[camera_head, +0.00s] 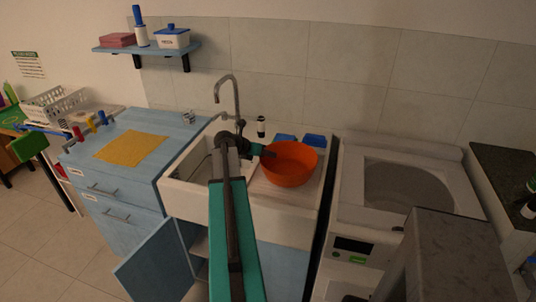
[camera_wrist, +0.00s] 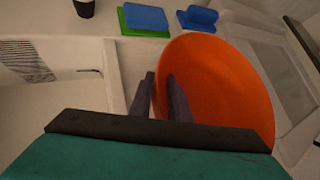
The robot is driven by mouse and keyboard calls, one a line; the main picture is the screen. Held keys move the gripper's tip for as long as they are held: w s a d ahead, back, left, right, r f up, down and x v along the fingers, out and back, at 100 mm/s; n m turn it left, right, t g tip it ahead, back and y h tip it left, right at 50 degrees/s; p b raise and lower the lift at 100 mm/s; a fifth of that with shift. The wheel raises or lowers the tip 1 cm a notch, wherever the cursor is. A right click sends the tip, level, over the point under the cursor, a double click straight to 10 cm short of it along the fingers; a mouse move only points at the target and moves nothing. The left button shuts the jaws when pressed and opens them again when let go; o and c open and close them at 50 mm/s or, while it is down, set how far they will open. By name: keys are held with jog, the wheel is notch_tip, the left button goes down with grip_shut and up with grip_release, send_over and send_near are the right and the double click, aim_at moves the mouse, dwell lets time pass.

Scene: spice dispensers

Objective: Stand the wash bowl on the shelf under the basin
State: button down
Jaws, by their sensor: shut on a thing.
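The orange wash bowl (camera_head: 291,165) is at the right part of the white basin (camera_head: 184,184), over its flat drainboard side. It also shows large in the wrist view (camera_wrist: 222,85). My gripper (camera_head: 262,150) is at the bowl's left rim, and in the wrist view its two dark fingers (camera_wrist: 163,92) pinch the bowl's wall. I cannot tell if the bowl rests on the drainboard or hangs just above it. Under the basin, the blue cabinet door (camera_head: 147,262) stands open at the left. A shelf (camera_head: 200,246) shows in part inside; my arm hides some of the opening.
A faucet (camera_head: 234,97) rises behind the basin. Blue sponges (camera_head: 314,141) lie behind the bowl. A washing machine (camera_head: 400,190) stands close on the right. A blue cabinet with a yellow cloth (camera_head: 133,149) stands left. Floor is free at the lower left.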

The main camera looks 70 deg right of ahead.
jog(key=c, duration=1.7)
grip_release()
jog(key=shift+f, duration=0.1)
jog(key=shift+o, duration=0.2)
jog(key=b+v, duration=0.2)
jog(key=v, duration=1)
jog(key=shift+b, duration=0.3)
